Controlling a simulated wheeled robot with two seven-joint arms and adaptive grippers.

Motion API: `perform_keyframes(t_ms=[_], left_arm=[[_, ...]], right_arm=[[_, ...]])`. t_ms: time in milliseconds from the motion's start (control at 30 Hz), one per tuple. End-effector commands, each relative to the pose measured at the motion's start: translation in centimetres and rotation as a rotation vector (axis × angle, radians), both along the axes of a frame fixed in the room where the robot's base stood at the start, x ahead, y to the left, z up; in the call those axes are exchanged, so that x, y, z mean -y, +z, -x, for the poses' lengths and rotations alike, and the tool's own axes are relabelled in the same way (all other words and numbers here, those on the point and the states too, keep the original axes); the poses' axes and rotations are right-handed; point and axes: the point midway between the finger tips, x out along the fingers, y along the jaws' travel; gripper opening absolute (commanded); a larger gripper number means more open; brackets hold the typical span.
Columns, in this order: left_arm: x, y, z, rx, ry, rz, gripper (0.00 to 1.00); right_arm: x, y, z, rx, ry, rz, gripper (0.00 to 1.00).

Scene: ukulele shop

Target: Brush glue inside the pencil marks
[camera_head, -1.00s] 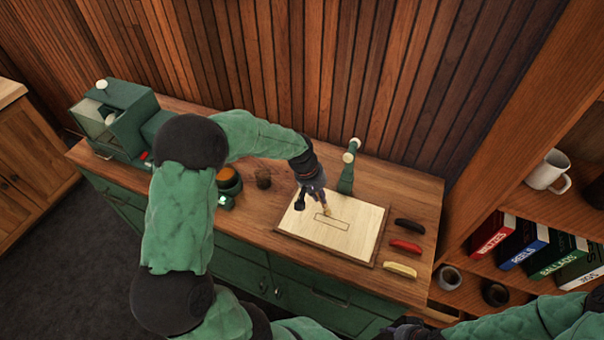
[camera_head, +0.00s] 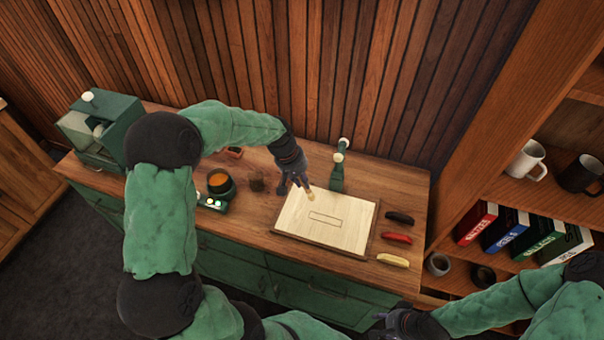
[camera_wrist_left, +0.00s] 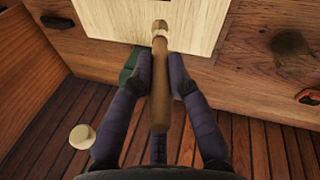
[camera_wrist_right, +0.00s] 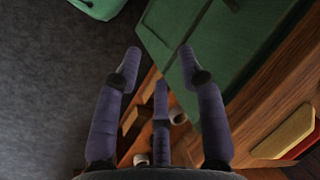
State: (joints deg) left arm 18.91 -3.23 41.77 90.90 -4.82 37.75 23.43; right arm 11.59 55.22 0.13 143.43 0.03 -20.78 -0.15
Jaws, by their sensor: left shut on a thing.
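A pale wood board (camera_head: 352,238) lies on the counter with a pencilled rectangle (camera_head: 325,219) near its middle. My left gripper (camera_head: 296,184) is shut on a brush (camera_head: 309,195) at the board's upper left corner. In the left wrist view the brush's brown handle (camera_wrist_left: 160,95) sits between the fingers, its tip over the board. I cannot tell whether the tip touches the board or whether glue is on it. A dark pot with orange contents, likely glue (camera_head: 219,181), stands left of the board. My right gripper (camera_wrist_right: 158,65) is open and empty, low in front of the counter.
A green stand (camera_head: 337,178) is behind the board. Black (camera_head: 400,218), red (camera_head: 397,238) and cream (camera_head: 393,260) pieces lie right of it. A green machine (camera_head: 100,125) fills the counter's left end; shelves stand right.

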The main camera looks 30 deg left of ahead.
Motion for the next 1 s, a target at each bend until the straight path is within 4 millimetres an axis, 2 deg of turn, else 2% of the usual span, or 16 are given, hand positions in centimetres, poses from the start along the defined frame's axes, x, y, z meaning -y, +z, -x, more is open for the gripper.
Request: perform_keyframes(t_ms=[33, 200, 1000], left_arm=[[0.0, 0.8, -0.1, 0.000, -0.001, 0.000, 0.00], [-0.1, 1.8, -0.2, 0.000, -0.002, 0.000, 0.00], [-0.1, 1.8, -0.2, 0.000, -0.002, 0.000, 0.00]], right_arm=[[0.0, 0.6, 0.0, 0.000, 0.000, 0.000, 0.40], [0.0, 1.2, 0.0, 0.000, 0.000, 0.000, 0.40], [0.0, 1.2, 0.0, 0.000, 0.000, 0.000, 0.40]])
